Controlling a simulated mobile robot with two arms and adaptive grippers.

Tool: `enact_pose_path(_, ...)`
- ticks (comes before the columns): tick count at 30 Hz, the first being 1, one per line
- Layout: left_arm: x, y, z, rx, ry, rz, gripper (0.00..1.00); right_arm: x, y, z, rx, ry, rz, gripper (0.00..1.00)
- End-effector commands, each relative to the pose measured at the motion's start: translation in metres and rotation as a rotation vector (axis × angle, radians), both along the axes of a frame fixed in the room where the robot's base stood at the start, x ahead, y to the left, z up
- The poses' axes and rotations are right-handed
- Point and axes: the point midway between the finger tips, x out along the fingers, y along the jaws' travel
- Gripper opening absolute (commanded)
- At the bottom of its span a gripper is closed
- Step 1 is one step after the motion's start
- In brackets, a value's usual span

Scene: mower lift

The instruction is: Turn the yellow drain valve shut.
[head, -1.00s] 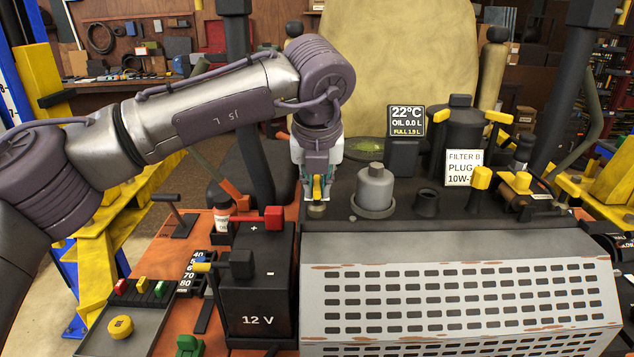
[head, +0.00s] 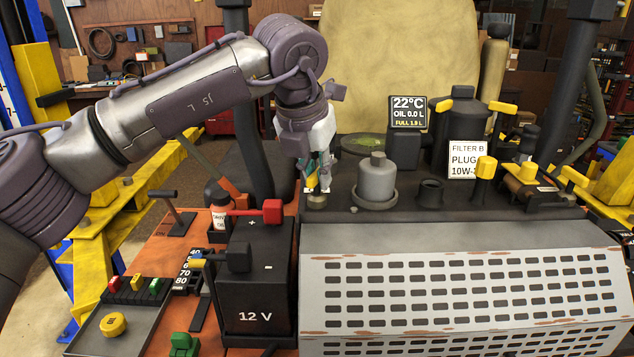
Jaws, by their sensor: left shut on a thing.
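The yellow drain valve (head: 316,201) stands at the left end of the dark engine deck, left of a grey cylinder. Only its round brassy base and some yellow at the fingertips show; my fingers hide most of its handle. My left gripper (head: 318,184) points down over it and is shut on its yellow top, with the wrist turned and tilted. How far the valve is turned cannot be told. My right gripper is not in view.
A grey cylinder (head: 376,182) stands close right of the valve. A display (head: 407,115) reads OIL 0.0 L. A black 12 V battery (head: 256,285) with a red terminal lever (head: 272,211) stands in front left. A slotted grille (head: 460,290) fills the front right.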

Motion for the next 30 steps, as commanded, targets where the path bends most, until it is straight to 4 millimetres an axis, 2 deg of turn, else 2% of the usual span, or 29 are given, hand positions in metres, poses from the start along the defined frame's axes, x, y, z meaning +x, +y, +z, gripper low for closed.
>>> enact_pose_path(4,0.001,0.0,0.0,-0.005,-0.002,-0.138,0.0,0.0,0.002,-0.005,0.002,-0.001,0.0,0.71)
enact_pose_path(11,0.001,0.0,0.002,-0.005,-0.003,-0.356,0.0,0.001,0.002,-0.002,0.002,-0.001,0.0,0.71)
enact_pose_path(30,0.001,0.0,0.005,-0.004,-0.002,-0.935,0.0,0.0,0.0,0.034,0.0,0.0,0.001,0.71)
